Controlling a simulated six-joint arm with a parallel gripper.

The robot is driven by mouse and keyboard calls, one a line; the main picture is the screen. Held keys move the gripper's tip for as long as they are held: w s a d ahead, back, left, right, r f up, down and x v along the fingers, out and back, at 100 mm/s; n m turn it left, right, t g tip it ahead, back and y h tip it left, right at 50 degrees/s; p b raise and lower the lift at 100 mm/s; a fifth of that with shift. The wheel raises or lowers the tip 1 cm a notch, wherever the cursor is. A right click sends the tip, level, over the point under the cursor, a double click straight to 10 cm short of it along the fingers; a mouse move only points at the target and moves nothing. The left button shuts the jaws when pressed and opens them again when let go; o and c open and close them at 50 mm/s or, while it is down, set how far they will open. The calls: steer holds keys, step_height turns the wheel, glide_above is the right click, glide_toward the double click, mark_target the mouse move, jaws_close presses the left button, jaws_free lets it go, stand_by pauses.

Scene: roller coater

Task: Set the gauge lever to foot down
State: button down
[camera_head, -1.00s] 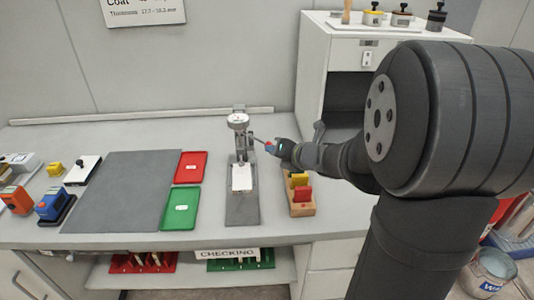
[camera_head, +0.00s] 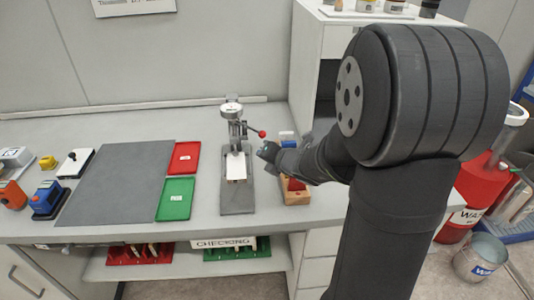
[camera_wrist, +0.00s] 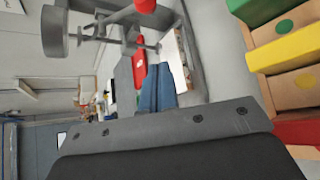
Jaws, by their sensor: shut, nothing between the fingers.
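The gauge (camera_head: 232,111), with a round dial on a post, stands on a grey base plate (camera_head: 238,204). A white sample piece (camera_head: 236,166) lies on that plate below the dial. The gauge lever (camera_head: 250,129) slants out to the right and ends in a red knob (camera_head: 262,134). The knob also shows at the top of the wrist view (camera_wrist: 147,5). My gripper (camera_head: 264,151) is shut and empty, just in front of the knob and apart from it. Its blue fingers show in the wrist view (camera_wrist: 158,88). Whether the foot touches the sample cannot be made out.
A wooden block with coloured pieces (camera_head: 295,197) sits right of the gauge, under my arm. A red tray (camera_head: 184,157) and a green tray (camera_head: 175,198) lie to the left, beside a grey mat (camera_head: 115,185). A white cabinet stands behind right (camera_head: 305,70).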

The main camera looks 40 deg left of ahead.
mark_target(250, 128)
steer(key=x, duration=0.7)
steer(key=shift+w, duration=0.1)
steer(key=shift+w+d+r, duration=0.25)
steer(key=shift+w+r, duration=0.4)
steer(key=shift+w+d+r, duration=0.25)
steer(key=shift+w+r, duration=0.4)
steer(key=shift+d+r+n+t+h, duration=0.15)
steer(key=shift+n+t+h, duration=0.15)
steer(key=shift+n+h, duration=0.2)
